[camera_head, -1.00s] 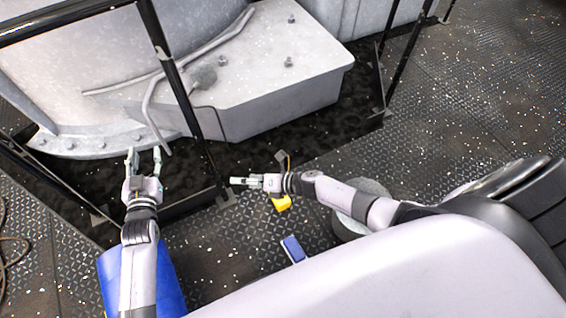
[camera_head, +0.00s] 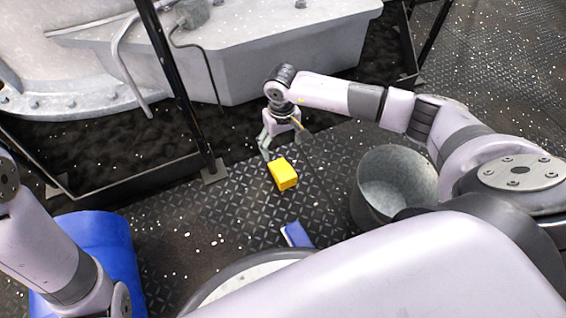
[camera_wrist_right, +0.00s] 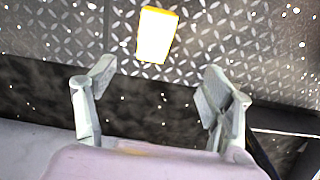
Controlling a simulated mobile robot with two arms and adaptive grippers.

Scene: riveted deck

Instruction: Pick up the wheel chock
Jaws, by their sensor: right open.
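The wheel chock appears to be the yellow block (camera_head: 283,174) on the diamond-plate floor, near the centre of the head view. It also shows in the right wrist view (camera_wrist_right: 157,34), its top very bright, beyond the fingertips. My right gripper (camera_head: 281,149) points down just behind the block in the head view. In the right wrist view its fingers (camera_wrist_right: 156,82) are spread apart with nothing between them. The block is clear of both fingers. My left arm shows at the left edge of the head view, but its gripper is out of the picture.
A grey metal bucket (camera_head: 392,186) stands right of the block. A blue object (camera_head: 297,234) lies on the floor in front of it. A blue barrel (camera_head: 108,243) stands at lower left. A black rail post (camera_head: 180,90) and a grey machine housing (camera_head: 240,60) are behind.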

